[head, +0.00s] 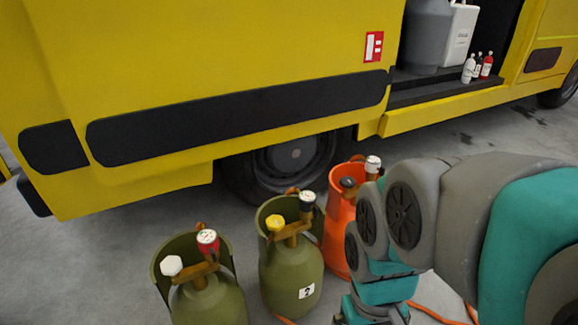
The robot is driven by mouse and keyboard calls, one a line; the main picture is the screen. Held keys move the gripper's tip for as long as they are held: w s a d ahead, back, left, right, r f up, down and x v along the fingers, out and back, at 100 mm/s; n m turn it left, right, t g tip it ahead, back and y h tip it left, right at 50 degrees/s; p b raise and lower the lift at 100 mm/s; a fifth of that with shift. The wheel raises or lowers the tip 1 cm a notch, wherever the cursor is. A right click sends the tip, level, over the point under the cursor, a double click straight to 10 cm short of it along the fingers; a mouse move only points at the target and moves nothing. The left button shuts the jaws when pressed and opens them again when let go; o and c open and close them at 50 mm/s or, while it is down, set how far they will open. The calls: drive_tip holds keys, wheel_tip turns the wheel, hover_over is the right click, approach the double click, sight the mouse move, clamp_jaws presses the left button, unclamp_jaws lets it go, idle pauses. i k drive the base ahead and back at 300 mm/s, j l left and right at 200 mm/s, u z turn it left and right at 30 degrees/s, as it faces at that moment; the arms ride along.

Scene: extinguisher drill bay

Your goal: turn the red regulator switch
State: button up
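A green gas cylinder (208,303) stands at the lower left. On its valve sit a red-rimmed round part with a white face (207,240) and a white knob (172,265). A second green cylinder (290,276), labelled 2, has a yellow knob (275,223) and a dark-rimmed gauge (307,201). An orange cylinder (340,230) behind it has a black knob (348,184) and a white-topped gauge (373,164). My grey and teal arm covers the lower right and hides part of the orange cylinder. My gripper does not show.
A yellow truck (220,60) fills the back, with a wheel (290,160) behind the cylinders. A red panel (373,46) is on its side. Its open bay holds grey and white containers (459,35) and small bottles (468,69). Orange hose (437,314) lies on the floor.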

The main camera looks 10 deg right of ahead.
sight(211, 250)
drive_tip(key=k+l, duration=0.25)
drive_tip(key=l, duration=0.2)
drive_tip(key=k+l+u, duration=0.15)
drive_tip(key=l, duration=0.25)
drive_tip(key=k+l, duration=0.35)
drive_tip(key=l+u, duration=0.05)
drive_tip(key=l, duration=0.05)
